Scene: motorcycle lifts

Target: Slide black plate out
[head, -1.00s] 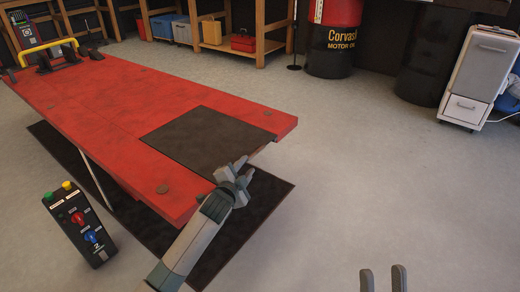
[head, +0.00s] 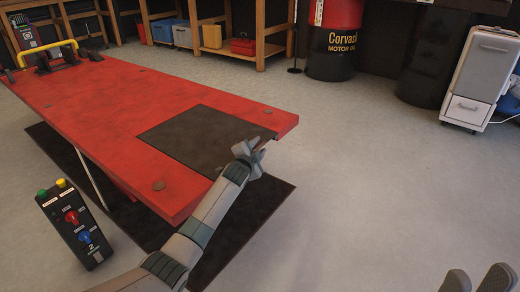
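The black plate (head: 200,135) lies flat in the near right end of the red lift table (head: 95,105), level with its top. My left gripper (head: 252,153) is at the plate's near right edge, its fingers right beside or over that edge. I cannot tell whether they touch or close on it. My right gripper (head: 476,280) shows only as two fingers at the bottom right. They are apart with nothing between them, far from the plate.
A black control box (head: 75,225) with coloured buttons stands left of my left arm. A dark mat (head: 255,205) lies under the lift. Oil drums (head: 335,40), a white cabinet (head: 480,75) and wooden shelves (head: 265,45) stand behind. The grey floor right of the lift is clear.

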